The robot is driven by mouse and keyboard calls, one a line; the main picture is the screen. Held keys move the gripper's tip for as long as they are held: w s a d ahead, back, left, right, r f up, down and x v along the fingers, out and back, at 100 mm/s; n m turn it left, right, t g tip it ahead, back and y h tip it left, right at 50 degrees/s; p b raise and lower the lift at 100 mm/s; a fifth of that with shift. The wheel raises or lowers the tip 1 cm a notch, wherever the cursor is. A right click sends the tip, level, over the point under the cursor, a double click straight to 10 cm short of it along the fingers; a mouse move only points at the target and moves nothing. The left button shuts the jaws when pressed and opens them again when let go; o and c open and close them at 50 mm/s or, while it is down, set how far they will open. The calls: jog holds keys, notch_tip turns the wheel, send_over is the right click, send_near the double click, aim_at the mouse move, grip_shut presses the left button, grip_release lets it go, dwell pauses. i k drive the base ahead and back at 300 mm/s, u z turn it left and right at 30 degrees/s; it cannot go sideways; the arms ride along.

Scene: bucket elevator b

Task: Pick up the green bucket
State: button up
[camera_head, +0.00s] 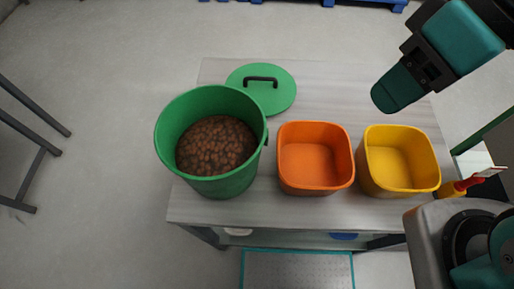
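The green bucket (228,185) stands upright at the left end of a light table. It is open and filled with brown, round pieces. A dark fitting shows on its right side. The round green lid (283,91) with a black handle lies on the table just behind the bucket. My gripper (392,95), teal with a black mount, hangs in from the upper right, above the table's right part and well away from the bucket. Its fingers cannot be told apart from this angle, and nothing is seen held in it.
An empty orange bin (315,185) stands right of the bucket, with an empty yellow bin (402,188) beside it. The table (330,212) has bare strips behind and in front. A red-and-yellow object (452,188) is at the right edge. Grey metal legs (35,175) stand at the left.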

aim_at(213, 137)
jog(key=k, duration=0.95)
jog(key=u, duration=0.3)
jog(key=i, duration=1.05)
jog(key=u, duration=2.15)
jog(key=k, duration=1)
jog(key=z, duration=0.75)
jog(key=i, duration=0.5)
jog(key=u, duration=0.05)
